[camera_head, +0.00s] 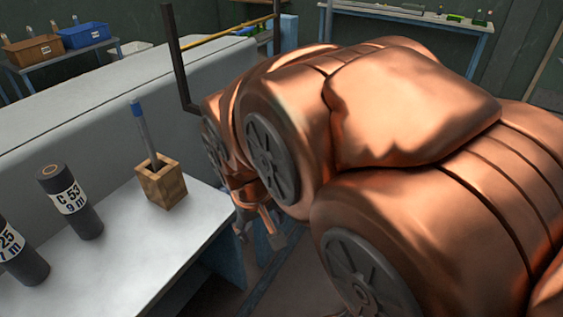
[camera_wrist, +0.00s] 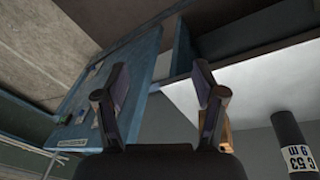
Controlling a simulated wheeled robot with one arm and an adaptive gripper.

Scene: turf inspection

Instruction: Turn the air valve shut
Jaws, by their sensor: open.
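I cannot make out the air valve in either view. My gripper (camera_head: 260,228) is open and empty, just past the right edge of the white-topped bench. In the wrist view my gripper (camera_wrist: 160,82) shows two dark fingers spread apart with nothing between them. Beyond the left finger is a blue panel (camera_wrist: 140,70) with a pale label strip and small dark parts at its left side, too small to identify. My copper-coloured arm fills the right of the head view and hides much behind it.
The white bench top (camera_head: 130,265) holds a wooden block (camera_head: 161,182) with a blue-capped rod and dark cylinders, one marked C 53 9 m (camera_head: 70,202). A grey barrier (camera_head: 110,125) runs behind. A dark upright frame (camera_head: 177,60) stands near my arm. Shelves with bins (camera_head: 33,50) are farther back.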

